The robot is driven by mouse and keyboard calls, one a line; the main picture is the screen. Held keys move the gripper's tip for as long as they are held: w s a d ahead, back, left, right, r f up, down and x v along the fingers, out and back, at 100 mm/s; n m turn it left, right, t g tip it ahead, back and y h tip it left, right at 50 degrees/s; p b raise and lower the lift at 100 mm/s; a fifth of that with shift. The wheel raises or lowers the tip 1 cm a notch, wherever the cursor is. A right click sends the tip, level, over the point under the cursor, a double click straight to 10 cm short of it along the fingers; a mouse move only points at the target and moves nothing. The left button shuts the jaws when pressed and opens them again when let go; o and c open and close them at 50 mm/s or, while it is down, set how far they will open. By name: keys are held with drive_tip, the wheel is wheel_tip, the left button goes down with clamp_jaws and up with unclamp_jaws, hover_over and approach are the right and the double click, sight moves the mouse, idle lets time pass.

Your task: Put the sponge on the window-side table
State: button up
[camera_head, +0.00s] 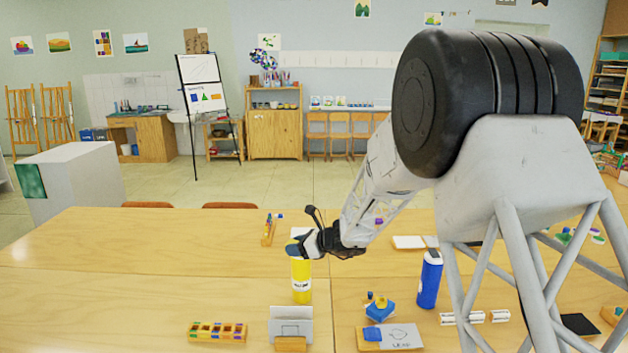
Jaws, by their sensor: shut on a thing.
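My gripper (312,242) is over the middle of the near wooden table (150,240), above and partly in front of a yellow bottle (301,280). It is shut on a small dark blue piece (292,250) at its fingertips, which looks like the sponge. Most of that piece is hidden by the fingers, and its exact shape is unclear. It appears just above the bottle in the picture; I cannot tell whether they touch. No window is in view, so I cannot tell which table is the window-side one.
A blue bottle (429,280), a blue block-like object (380,309), a card holder (290,325) and a wooden paint strip (217,331) stand on the near table. The table's left part is clear. A white cabinet (80,180) and an easel (200,85) stand beyond.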

drive_tip(key=w+d+m+t, duration=0.1)
drive_tip(key=w+d, duration=0.3)
drive_tip(key=d, duration=0.1)
drive_tip(key=w+d+f+m+t+h, duration=0.1)
drive_tip(key=d+f+m+t+h, duration=0.1)
drive_tip(key=d+f, duration=0.3)
drive_tip(key=w+d+f+m+t+h, duration=0.1)
drive_tip(key=d+f+m+t+h, duration=0.1)
drive_tip(key=d+f, duration=0.4)
drive_tip(key=w+d+f+m+t+h, duration=0.1)
drive_tip(key=d+f+m+t+h, duration=0.1)
drive_tip(key=d+f+m+h, duration=0.2)
drive_tip(key=shift+w+d+f+m+t, duration=0.15)
drive_tip(key=shift+d+f+m, duration=0.25)
drive_tip(key=shift+d, duration=0.5)
drive_tip(key=shift+w+d+f+m+t, duration=0.1)
drive_tip(key=shift+d+f+m+t, duration=0.1)
drive_tip(key=shift+d+f, duration=0.5)
drive_tip(key=shift+d+r, duration=0.15)
drive_tip(key=shift+r, duration=0.15)
